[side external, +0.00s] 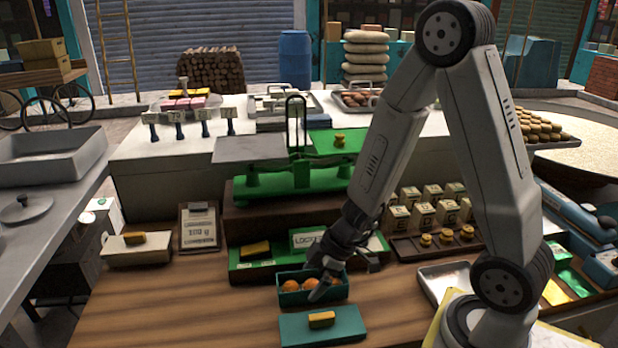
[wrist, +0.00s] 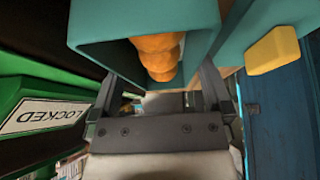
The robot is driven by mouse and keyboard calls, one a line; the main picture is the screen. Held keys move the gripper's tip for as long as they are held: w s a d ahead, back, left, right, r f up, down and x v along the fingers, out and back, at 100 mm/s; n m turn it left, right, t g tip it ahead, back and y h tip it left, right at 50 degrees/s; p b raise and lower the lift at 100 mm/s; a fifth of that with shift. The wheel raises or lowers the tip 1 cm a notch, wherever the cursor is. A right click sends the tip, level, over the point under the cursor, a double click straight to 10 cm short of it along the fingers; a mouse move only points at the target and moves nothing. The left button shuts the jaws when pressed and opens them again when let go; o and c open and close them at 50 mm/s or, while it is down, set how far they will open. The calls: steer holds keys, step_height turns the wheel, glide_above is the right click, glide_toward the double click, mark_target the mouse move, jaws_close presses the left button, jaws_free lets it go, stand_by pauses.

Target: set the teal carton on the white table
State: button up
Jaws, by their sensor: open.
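The teal carton (side external: 312,296) is an open box with orange round items in it, on the wooden counter at the front. In the wrist view the carton (wrist: 90,22) fills the upper middle, its opening and orange contents facing the camera. My gripper (side external: 324,283) is low at the carton, one finger crossing over it in the side view. In the wrist view my gripper's (wrist: 160,80) fingers are spread apart, reaching to the carton's near edge. Whether they touch it is unclear. The white table (side external: 140,150) stands behind, beyond the green scale.
A teal lid (side external: 290,332) with a yellow block lies just in front of the carton. A green box with a LOCKED sign (side external: 303,240) stands close behind it. The green scale (side external: 280,183) rises between counter and table. Small cartons (side external: 422,215) stand at right.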

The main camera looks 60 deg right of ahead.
steer(key=v, duration=1.1)
steer(key=shift+r, duration=0.2)
steer(key=shift+s, duration=0.1)
steer(key=shift+f, duration=0.1)
stand_by(0.7)
steer(key=shift+a+f+m+g+h, duration=0.25)
steer(key=shift+a+f+m+h, duration=0.35)
steer(key=shift+m, duration=0.9)
steer(key=shift+a+f+m+g+h, duration=0.35)
steer(key=shift+a+m+h, duration=0.35)
steer(key=shift+m, duration=0.8)
steer(key=shift+a+f+m+g+h, duration=0.2)
steer(key=shift+a+f+m+h, duration=0.5)
steer(key=shift+m, duration=0.8)
steer(key=shift+d+r, duration=0.1)
steer(key=shift+d, duration=0.15)
